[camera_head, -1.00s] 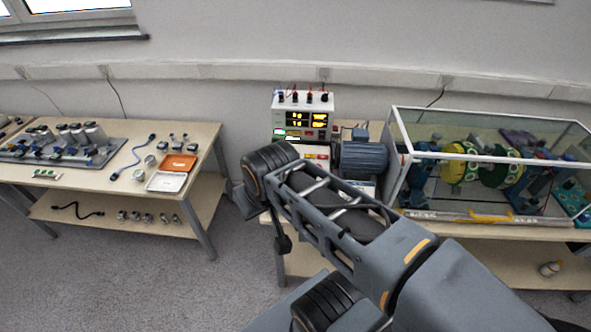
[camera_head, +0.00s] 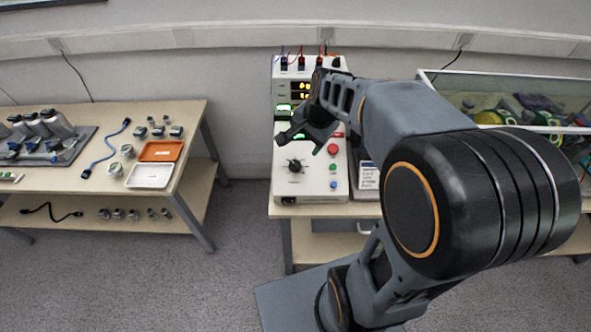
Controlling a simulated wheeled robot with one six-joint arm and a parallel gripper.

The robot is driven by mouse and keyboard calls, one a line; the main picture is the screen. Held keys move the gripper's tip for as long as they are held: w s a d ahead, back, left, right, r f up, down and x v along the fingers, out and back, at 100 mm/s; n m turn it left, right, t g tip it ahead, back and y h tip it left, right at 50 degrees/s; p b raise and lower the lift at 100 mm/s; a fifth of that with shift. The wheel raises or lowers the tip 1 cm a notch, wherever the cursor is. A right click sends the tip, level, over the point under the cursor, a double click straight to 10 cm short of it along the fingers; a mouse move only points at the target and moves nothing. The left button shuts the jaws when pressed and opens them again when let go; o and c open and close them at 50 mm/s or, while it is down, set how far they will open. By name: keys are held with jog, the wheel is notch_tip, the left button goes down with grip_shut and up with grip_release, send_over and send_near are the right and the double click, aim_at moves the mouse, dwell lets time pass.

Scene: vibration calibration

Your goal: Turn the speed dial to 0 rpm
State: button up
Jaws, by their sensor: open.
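The speed dial, a black knob (camera_head: 295,165), sits on the sloped front of a white control box (camera_head: 318,187) on the right-hand table. Its markings are too small to read. My gripper (camera_head: 299,144) is open, just above the dial in the picture and in front of the box's upper panel. I see no contact with the knob, and the depth gap cannot be judged. The gripper hides part of the panel near a small green display (camera_head: 297,135).
A red button (camera_head: 333,149) and smaller buttons are right of the dial. A power supply (camera_head: 283,87) with plugged leads stands behind. A glass-sided case (camera_head: 500,85) is at right. The left table (camera_head: 95,180) holds sensors, cables and trays. Floor between the tables is clear.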

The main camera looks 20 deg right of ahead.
aim_at(295, 164)
jog(key=shift+m, duration=0.5)
jog(key=x, duration=1.5)
jog(key=shift+w+d, duration=0.25)
jog(key=shift+w, duration=0.05)
jog(key=shift+c, duration=0.3)
jog(key=c, duration=0.8)
jog(key=shift+c, duration=0.2)
